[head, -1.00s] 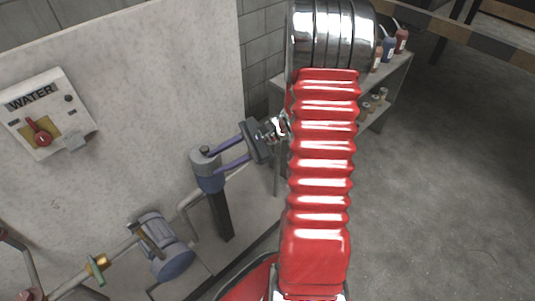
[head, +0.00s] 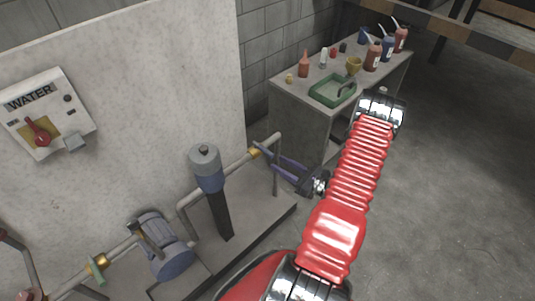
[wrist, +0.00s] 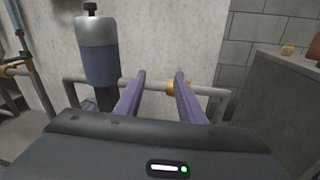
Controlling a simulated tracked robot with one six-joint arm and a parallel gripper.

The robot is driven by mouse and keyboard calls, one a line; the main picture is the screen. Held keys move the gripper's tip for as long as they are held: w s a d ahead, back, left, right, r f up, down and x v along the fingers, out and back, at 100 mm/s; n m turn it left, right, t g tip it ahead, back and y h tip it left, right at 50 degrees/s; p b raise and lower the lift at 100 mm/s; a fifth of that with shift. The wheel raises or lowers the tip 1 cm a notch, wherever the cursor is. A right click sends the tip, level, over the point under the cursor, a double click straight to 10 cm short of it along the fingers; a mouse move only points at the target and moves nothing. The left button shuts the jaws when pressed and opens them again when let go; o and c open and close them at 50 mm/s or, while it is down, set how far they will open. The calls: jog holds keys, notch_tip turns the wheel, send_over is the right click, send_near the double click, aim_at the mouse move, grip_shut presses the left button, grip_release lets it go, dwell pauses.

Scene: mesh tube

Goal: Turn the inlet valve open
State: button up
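A brass valve fitting (head: 254,153) sits on the grey pipe right of the upright cylinder. It also shows in the wrist view (wrist: 172,87), between and beyond my fingertips. Another brass valve (head: 96,267) with a pale green part is on the pipe at lower left. No label shows which one is the inlet valve. My gripper (head: 268,157) is open and empty, its two purple fingers pointing at the right fitting. In the wrist view my gripper (wrist: 160,74) has its fingers spread. I cannot tell whether they touch the fitting, and its handle is not clear.
A grey-blue upright cylinder (head: 207,172) and a blue pump (head: 167,253) stand left of my gripper. A WATER panel (head: 45,115) with a red knob is on the wall. A bench (head: 300,105) with bottles and a green tray (head: 333,90) stands behind. Floor at right is clear.

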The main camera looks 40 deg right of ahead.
aim_at(267, 153)
jog(key=s+d+f+m+h, duration=0.2)
jog(key=s+f+m, duration=0.1)
jog(key=f, duration=0.1)
jog(key=shift+d+t+h, duration=0.3)
jog(key=shift+d+h, duration=0.1)
jog(key=shift+w, duration=0.1)
jog(key=w, duration=1.3)
jog(key=shift+w+a, duration=0.2)
jog(key=shift+w, duration=0.2)
jog(key=shift+c, duration=0.6)
grip_shut()
jog(key=shift+a, duration=0.1)
